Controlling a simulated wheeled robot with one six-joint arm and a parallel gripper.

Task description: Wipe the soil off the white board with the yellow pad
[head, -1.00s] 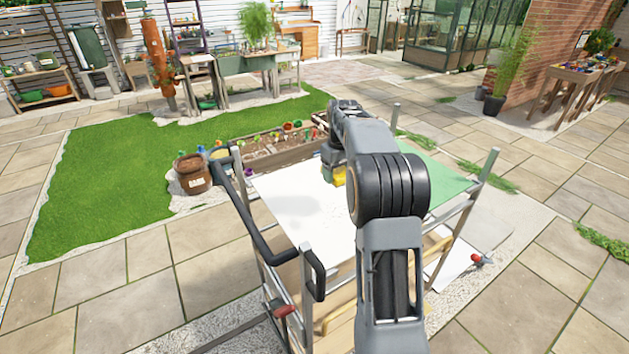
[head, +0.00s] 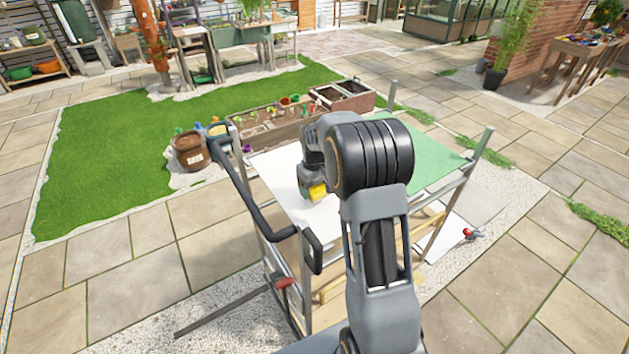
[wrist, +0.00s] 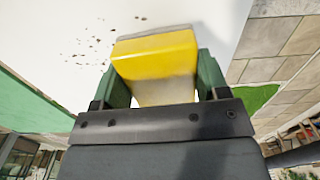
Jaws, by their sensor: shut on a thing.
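My gripper (wrist: 155,88) is shut on the yellow pad (wrist: 160,52), with one green finger on each side of it in the wrist view. The pad has a pale underside strip and also shows in the head view (head: 317,191), over the white board. The white board (head: 283,183) lies flat on top of a metal-framed cart. Dark soil specks (wrist: 95,43) lie on the board beside the pad in the wrist view. I cannot tell whether the pad touches the board. My arm hides part of the board in the head view.
A green mat (head: 435,168) lies on the cart top to the right of the board. Upright posts and a black handle (head: 262,222) rise at the cart's edges. A wooden planter (head: 275,125) stands behind the cart, and a brown pot (head: 190,152) to the left.

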